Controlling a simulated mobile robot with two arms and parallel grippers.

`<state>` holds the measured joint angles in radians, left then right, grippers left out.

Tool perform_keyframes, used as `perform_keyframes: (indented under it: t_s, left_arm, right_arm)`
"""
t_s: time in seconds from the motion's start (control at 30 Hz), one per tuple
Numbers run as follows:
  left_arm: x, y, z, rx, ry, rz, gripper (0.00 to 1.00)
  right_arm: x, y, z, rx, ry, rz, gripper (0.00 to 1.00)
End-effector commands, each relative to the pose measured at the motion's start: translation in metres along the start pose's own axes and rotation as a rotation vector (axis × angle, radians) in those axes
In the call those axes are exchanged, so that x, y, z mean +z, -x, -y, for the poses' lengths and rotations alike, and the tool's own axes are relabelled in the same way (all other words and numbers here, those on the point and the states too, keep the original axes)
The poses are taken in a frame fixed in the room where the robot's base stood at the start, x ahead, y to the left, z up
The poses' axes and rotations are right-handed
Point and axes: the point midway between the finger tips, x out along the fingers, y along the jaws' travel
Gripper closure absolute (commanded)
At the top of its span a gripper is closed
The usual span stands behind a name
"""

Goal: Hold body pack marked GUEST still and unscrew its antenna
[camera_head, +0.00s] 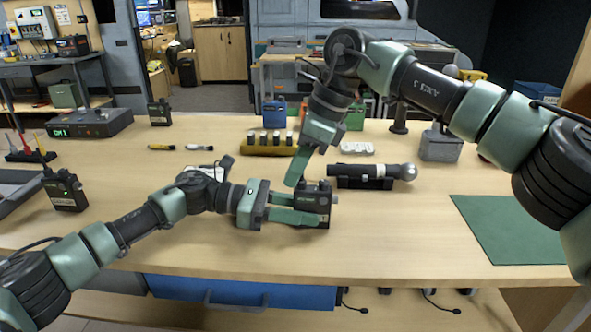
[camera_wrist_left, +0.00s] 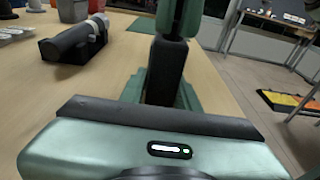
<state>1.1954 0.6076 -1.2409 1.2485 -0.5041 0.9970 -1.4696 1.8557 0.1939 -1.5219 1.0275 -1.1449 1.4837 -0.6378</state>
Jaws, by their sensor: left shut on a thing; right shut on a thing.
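A dark body pack (camera_head: 322,207) stands on the wooden table near its middle; its label is too small to read. My left gripper (camera_head: 306,208) is shut on the pack from the left, low over the table. In the left wrist view the dark pack (camera_wrist_left: 166,72) shows between the fingers. My right gripper (camera_head: 302,183) reaches down from above and is shut at the top of the pack. The antenna is hidden by its fingers. My right gripper also shows at the top of the left wrist view (camera_wrist_left: 180,22).
A microphone in a black holder (camera_head: 366,183) lies just behind the pack. Other body packs (camera_head: 66,190) (camera_head: 159,113) stand at left. A battery block (camera_head: 268,148) is behind. A green mat (camera_head: 512,230) lies at right. The front middle table is clear.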

Motion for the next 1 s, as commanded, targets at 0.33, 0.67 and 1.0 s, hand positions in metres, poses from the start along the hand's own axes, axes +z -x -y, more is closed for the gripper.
perform_keyframes:
  t_s: [0.33,0.67,1.0]
  left_arm:
    - [-0.0009,0.0042,-0.0036,0.012,0.002,-0.001,1.00]
    - [-0.0008,0.0041,-0.0035,0.012,0.002,-0.002,1.00]
    - [-0.0009,0.0039,-0.0032,0.011,0.002,-0.001,1.00]
  right_arm:
    - [-0.0043,-0.0009,0.0004,0.021,0.037,-0.010,1.00]
    - [-0.0047,-0.0004,-0.0036,0.135,0.317,-0.010,1.00]
    - [-0.0053,-0.0003,-0.0037,0.150,0.351,-0.012,1.00]
